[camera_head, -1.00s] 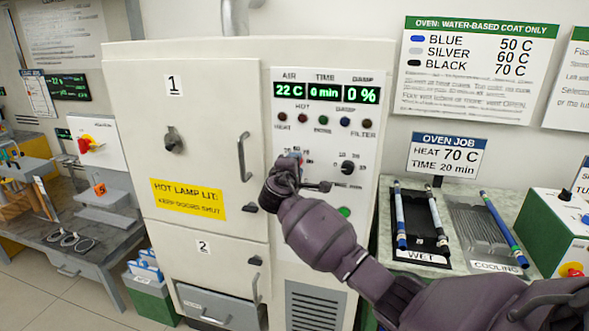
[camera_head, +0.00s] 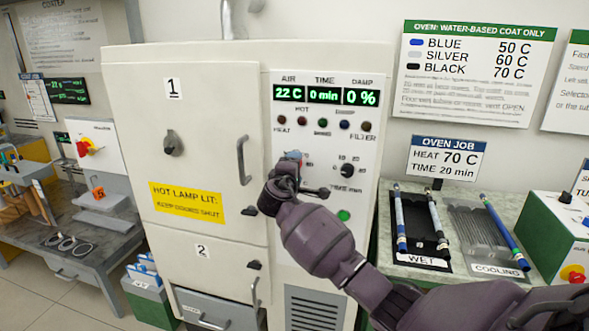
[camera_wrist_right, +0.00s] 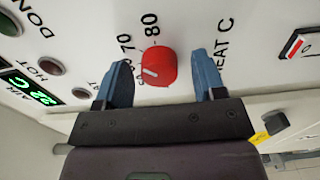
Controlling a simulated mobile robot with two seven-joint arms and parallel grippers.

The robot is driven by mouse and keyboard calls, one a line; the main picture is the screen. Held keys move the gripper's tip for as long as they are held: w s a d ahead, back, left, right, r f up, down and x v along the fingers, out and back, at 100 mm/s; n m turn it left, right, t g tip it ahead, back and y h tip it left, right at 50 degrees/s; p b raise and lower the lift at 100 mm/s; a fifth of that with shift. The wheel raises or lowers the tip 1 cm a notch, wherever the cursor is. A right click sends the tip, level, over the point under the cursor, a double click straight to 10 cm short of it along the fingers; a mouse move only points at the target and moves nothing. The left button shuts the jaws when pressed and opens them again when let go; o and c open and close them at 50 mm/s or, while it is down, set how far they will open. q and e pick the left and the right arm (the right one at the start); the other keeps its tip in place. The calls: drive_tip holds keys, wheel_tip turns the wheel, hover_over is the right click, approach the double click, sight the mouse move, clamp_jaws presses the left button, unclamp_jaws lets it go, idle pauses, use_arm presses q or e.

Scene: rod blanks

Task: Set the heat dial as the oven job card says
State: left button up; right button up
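The red heat dial (camera_wrist_right: 158,67) is on the oven's white panel, with a white pointer line toward its lower left in the right wrist view. The numbers 70 and 80 show beside it; lower numbers are partly hidden, so I cannot tell its exact setting. My right gripper (camera_wrist_right: 163,84) is open, its blue fingers on either side of the dial with gaps showing. In the head view my right gripper (camera_head: 290,160) covers most of the dial. The oven job card (camera_head: 445,158) reads HEAT 70 C, TIME 20 min. My left gripper is not in view.
The oven display (camera_head: 326,94) reads 22 C, 0 min, 0 %. The black time dial (camera_head: 347,171) is right of my gripper, above a green button (camera_head: 343,215). A wet rack (camera_head: 420,240) and a cooling rack (camera_head: 490,235) hold rods on the right counter.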

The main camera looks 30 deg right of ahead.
drive_tip(key=v, duration=1)
drive_tip(key=shift+s+a, duration=0.25)
drive_tip(key=shift+s, duration=0.05)
idle(0.4)
